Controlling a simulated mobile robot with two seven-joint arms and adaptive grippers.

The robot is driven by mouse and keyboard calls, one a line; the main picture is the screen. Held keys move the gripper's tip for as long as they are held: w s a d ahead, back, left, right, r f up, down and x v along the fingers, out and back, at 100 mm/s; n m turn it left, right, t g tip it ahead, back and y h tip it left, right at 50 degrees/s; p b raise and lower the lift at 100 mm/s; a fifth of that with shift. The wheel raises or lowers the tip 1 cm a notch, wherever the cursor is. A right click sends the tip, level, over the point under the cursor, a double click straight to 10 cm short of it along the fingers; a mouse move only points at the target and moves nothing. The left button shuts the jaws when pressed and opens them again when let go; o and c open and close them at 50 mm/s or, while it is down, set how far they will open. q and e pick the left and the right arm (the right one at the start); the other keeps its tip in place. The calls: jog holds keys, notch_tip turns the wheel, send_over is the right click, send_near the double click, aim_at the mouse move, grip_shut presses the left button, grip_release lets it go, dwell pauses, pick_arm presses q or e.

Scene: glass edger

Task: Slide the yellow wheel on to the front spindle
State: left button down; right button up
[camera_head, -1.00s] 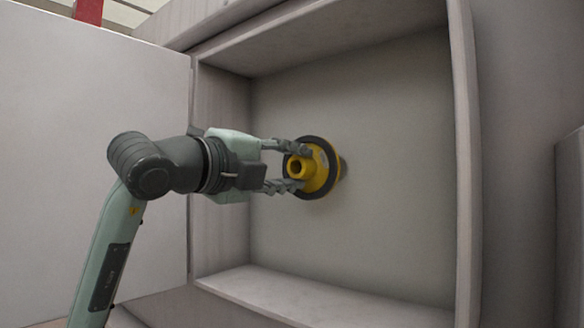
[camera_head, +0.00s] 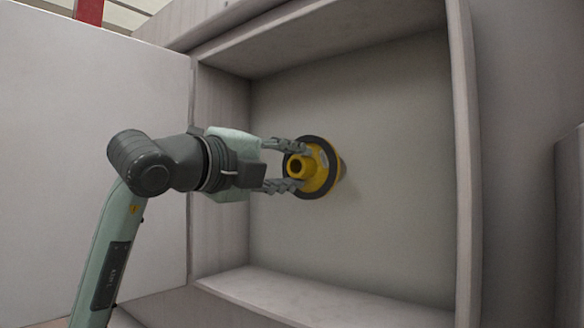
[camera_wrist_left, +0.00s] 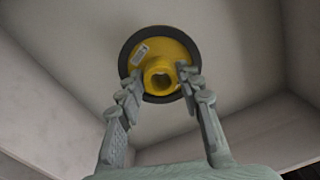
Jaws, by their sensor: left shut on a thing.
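The yellow wheel (camera_head: 323,168) has a dark rim and a hollow yellow hub that faces left, toward my arm. It is inside the open recess, near the back wall. My left gripper (camera_head: 293,167) has a finger on each side of the hub and is shut on it. In the left wrist view the yellow wheel (camera_wrist_left: 177,57) shows face-on, with my left gripper's fingers (camera_wrist_left: 161,86) against the hub. My right gripper is not in view.
The recess has a frame with side walls, a top and a bottom ledge (camera_head: 320,295). A pale door or panel (camera_head: 95,130) stands at the left beside my arm. The back wall (camera_head: 400,170) around the wheel is bare, with free room.

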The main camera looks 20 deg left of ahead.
aim_at(318, 168)
pick_arm(q)
jog(key=shift+x, duration=3.7)
jog(key=c, duration=1)
grip_release()
jog(key=shift+o, duration=0.2)
jog(key=shift+f, duration=0.15)
jog(key=v, duration=1.2)
